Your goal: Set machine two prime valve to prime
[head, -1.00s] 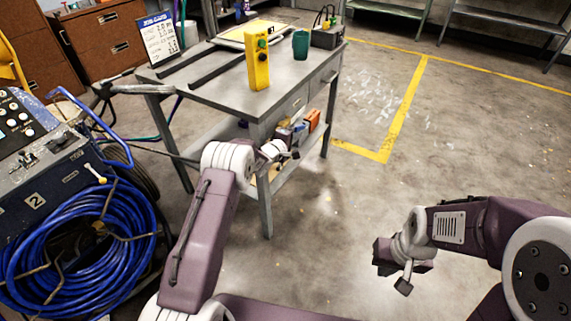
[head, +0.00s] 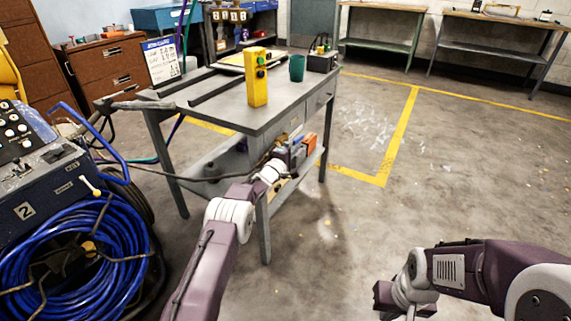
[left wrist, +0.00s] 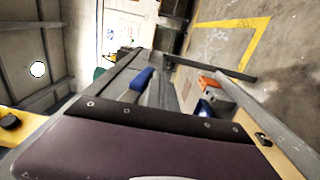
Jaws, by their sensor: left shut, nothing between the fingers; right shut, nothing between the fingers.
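Machine two (head: 62,178) stands at the left edge of the head view, a dark blue-grey unit with a "2" label. A small lever with a pale handle and yellow tip (head: 90,187) sticks out of its right side; I cannot tell for sure whether it is the prime valve. My left gripper (head: 283,166) is shut and empty by the table's lower shelf, well right of the machine. In the left wrist view its purple body fills the lower part, and the machine is not seen. My right gripper (head: 386,302) is shut and empty at the bottom right, over bare floor.
A grey metal table (head: 225,112) stands between machine and open floor, carrying a yellow control box (head: 257,80) and a green cup (head: 297,68). Blue hose (head: 75,255) is coiled on the machine's front. Free floor lies right of the table.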

